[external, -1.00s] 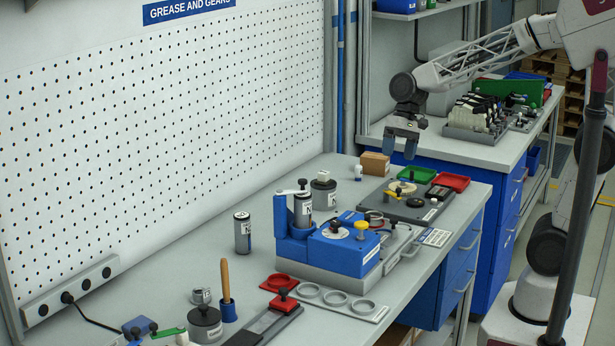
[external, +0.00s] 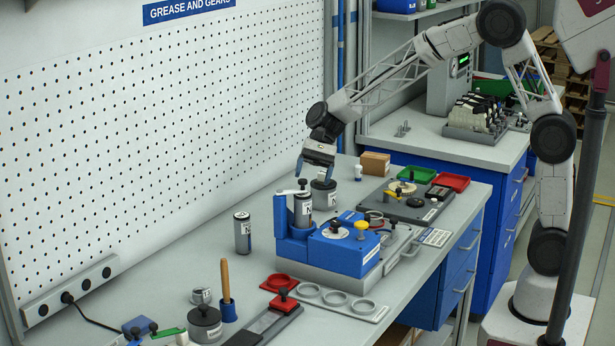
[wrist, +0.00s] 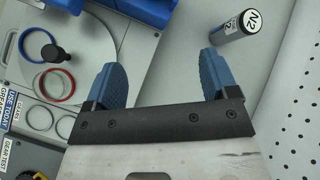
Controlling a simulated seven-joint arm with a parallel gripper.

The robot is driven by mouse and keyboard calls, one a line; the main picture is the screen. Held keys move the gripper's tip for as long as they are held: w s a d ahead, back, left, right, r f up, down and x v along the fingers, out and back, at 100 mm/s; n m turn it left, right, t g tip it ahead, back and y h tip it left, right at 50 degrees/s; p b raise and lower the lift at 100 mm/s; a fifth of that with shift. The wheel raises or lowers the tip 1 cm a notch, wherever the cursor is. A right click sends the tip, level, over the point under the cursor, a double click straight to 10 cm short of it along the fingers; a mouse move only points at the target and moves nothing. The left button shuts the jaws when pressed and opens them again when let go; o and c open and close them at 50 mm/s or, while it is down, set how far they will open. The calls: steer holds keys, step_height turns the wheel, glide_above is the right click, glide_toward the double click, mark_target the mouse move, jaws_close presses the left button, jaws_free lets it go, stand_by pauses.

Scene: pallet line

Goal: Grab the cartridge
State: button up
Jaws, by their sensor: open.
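A dark cartridge (external: 242,232) with a pale label band stands upright on the bench, left of the blue fixture. In the wrist view a cartridge (wrist: 235,25) marked N2 appears beyond the right fingertip, apart from it. A similar cartridge (external: 303,208) stands in the holder of the blue fixture (external: 345,252). My gripper (external: 314,172) is above the bench, behind the fixture in the external view. In the wrist view my gripper (wrist: 165,62) has its blue fingers spread with nothing between them.
A grey pot (external: 324,195) stands near my gripper. A grey plate (external: 405,207), a green tray (external: 420,174) and a red tray (external: 452,181) lie to the right. The pegboard (external: 150,140) bounds the back. Bare bench surrounds the standing cartridge.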

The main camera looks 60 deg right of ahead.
mark_target(243, 233)
steer(key=w+a+f+m+y, duration=0.1)
steer(key=w+a+f, duration=0.2)
steer(key=w+f, duration=0.1)
steer(key=w+a+f+m+y, duration=0.1)
steer(key=w+a+f+m, duration=0.1)
steer(key=w, duration=0.4)
steer(key=w+a+f+m+y, duration=0.2)
steer(key=w+a+f, duration=0.2)
steer(key=w+f, duration=0.1)
steer(key=shift+a+f, duration=0.4)
steer(key=shift+f, duration=0.45)
steer(key=shift+s, duration=0.1)
steer(key=shift+x, duration=1.3)
steer(key=shift+x, duration=2.6)
steer(key=shift+r, duration=0.1)
steer(key=c, duration=1.1)
